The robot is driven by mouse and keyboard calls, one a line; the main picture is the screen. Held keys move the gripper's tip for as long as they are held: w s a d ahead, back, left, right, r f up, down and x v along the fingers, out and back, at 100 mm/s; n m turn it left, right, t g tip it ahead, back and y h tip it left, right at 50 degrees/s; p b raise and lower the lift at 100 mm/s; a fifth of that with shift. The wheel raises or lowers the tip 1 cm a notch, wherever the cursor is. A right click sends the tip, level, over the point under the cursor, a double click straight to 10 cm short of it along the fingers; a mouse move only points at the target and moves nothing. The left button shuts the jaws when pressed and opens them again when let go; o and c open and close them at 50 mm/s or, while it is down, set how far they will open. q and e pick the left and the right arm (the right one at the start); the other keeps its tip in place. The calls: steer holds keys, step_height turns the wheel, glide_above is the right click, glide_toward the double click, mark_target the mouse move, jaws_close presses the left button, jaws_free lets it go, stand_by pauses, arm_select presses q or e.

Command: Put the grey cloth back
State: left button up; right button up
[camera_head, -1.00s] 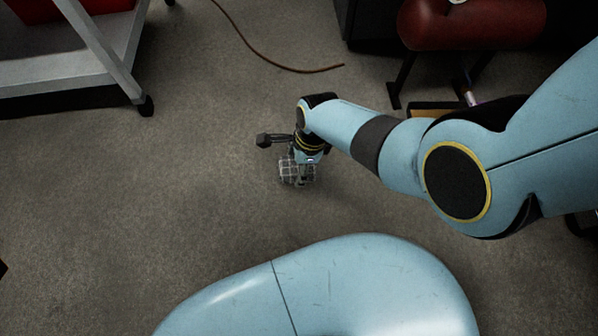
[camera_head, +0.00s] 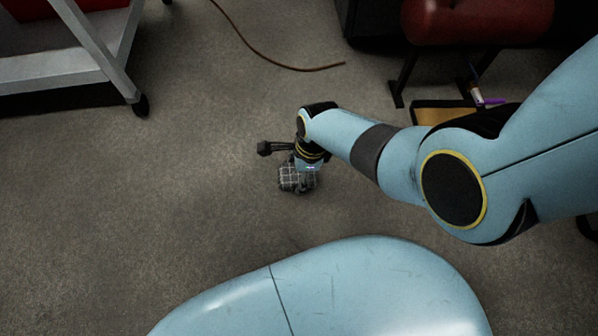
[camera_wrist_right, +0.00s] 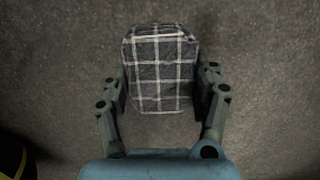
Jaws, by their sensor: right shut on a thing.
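The grey cloth (camera_head: 291,181) is a folded, checked piece with pale lines. My right gripper (camera_head: 298,176) is shut on it in the head view, over the concrete floor. In the right wrist view the cloth (camera_wrist_right: 160,70) fills the space between the two fingers of my right gripper (camera_wrist_right: 161,88), with its far end sticking out beyond them. I cannot tell how high above the floor it is. My left gripper is not in view.
A grey cart (camera_head: 95,50) on casters stands at the upper left, with something red on it. A brown cable (camera_head: 270,62) lies on the floor. Floor at the left is clear.

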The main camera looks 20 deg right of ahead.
steer(key=shift+f, duration=0.1)
steer(key=shift+f, duration=0.1)
steer(key=o, duration=1.6)
steer(key=shift+f, duration=0.1)
